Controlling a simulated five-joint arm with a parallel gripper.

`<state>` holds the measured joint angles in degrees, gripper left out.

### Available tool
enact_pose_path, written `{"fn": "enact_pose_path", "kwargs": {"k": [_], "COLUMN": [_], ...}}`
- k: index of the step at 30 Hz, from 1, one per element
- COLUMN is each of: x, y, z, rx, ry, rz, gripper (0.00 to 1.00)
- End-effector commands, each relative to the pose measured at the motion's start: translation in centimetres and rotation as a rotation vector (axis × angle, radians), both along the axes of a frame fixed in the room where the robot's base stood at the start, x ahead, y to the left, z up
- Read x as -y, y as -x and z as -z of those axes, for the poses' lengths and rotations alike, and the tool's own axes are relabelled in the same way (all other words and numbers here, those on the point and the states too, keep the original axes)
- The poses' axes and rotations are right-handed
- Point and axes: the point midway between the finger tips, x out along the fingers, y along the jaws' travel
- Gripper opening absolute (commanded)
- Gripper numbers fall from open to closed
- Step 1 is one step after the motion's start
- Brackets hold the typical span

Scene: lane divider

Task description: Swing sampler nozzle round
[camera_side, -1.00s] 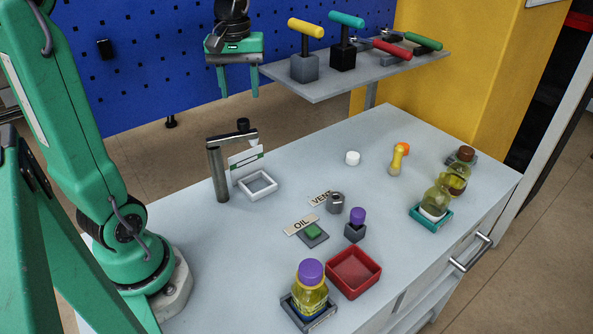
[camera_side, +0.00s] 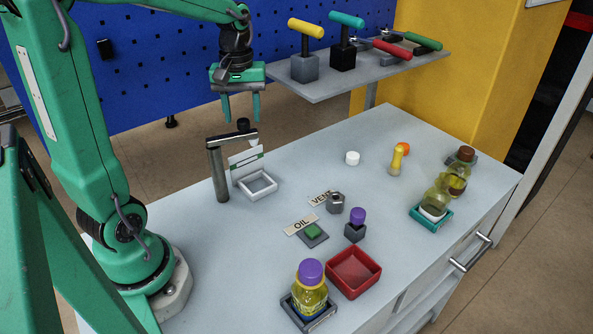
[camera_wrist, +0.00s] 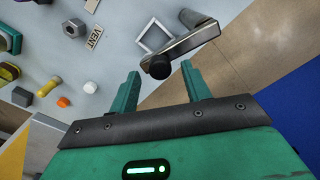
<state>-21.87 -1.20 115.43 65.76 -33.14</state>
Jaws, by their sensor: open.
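The sampler nozzle is a grey metal arm (camera_side: 228,139) on an upright post (camera_side: 218,172), with a black knob (camera_side: 243,124) on top of its outer end and a pale tip below that end. My gripper (camera_side: 241,107) is open and empty, pointing down just above the knob. In the wrist view the knob (camera_wrist: 160,67) shows between and beyond the tips of my gripper (camera_wrist: 163,83), and the arm (camera_wrist: 190,41) runs up and right from it. A white square frame (camera_side: 258,185) lies on the table beside the post, with a white card with a green stripe (camera_side: 246,158) standing behind it.
An OIL button (camera_side: 313,232), VENT knob (camera_side: 335,203), purple-topped post (camera_side: 356,224), red tray (camera_side: 354,272) and purple-capped bottle (camera_side: 311,288) stand on the table. More bottles stand at right. A shelf with several T-handled tools (camera_side: 343,42) hangs behind. The table's left middle is clear.

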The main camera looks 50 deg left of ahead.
Motion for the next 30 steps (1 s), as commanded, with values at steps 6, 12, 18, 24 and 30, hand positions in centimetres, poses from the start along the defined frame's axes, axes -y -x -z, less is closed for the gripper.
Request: {"fn": "enact_pose_path", "kwargs": {"k": [6, 12, 18, 24, 30], "x": [0.0, 0.0, 0.0, 0.0, -0.2], "y": [0.0, 0.0, 0.0, 0.0, 0.0], "z": [1.4, 1.6, 1.6, 1.6, 1.6], "rx": [-0.001, 0.000, 0.000, 0.000, 0.000], "ry": [0.000, 0.000, 0.000, 0.000, 0.000], "rz": [0.000, 0.000, 0.000, 0.000, -0.025], "gripper": [0.48, 0.48, 0.30, 0.00, 0.00]}}
